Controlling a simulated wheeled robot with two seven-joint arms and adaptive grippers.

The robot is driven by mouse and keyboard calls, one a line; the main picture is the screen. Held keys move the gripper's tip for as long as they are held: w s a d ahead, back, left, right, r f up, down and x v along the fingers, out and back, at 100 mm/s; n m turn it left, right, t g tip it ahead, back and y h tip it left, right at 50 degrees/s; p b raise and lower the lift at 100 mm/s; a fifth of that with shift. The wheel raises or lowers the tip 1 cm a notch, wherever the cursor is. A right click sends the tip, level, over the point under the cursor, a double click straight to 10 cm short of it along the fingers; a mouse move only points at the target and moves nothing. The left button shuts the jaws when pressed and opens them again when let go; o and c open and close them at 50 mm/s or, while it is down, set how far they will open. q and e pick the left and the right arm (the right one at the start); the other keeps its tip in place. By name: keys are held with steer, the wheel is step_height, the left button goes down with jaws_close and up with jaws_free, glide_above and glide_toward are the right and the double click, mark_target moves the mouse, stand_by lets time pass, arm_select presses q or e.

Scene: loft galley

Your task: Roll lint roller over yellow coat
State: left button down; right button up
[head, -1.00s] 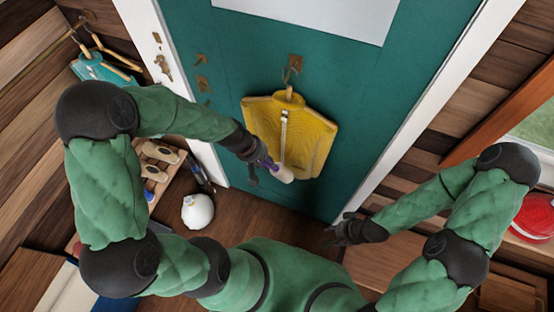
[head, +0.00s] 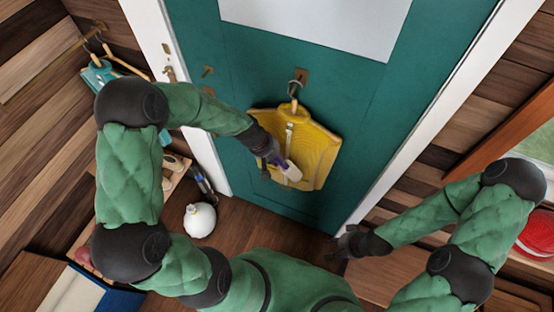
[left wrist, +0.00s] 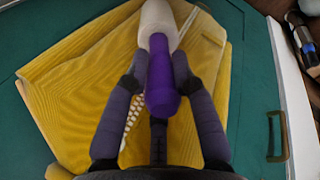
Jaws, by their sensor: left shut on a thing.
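The yellow coat (head: 318,150) hangs on a hanger from a hook on the teal door. In the left wrist view the coat (left wrist: 75,95) fills most of the area behind the fingers. My left gripper (head: 275,158) is at the lower left part of the coat and shut on the purple handle of the lint roller (left wrist: 161,85). The roller's white head (head: 292,172) lies over the lower part of the coat; I cannot tell whether it touches. My right gripper (head: 340,245) is low at the right, away from the coat; its fingers are too small to read.
The teal door (head: 370,130) has a white frame. A round white object (head: 200,220) stands on the floor at the left, beside a shelf holding shoes. A teal garment (head: 97,75) hangs at the far left. A red object (head: 538,235) is at the right.

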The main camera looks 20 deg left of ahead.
arm_select(q)
steer(key=shift+w, duration=0.85)
stand_by(0.6)
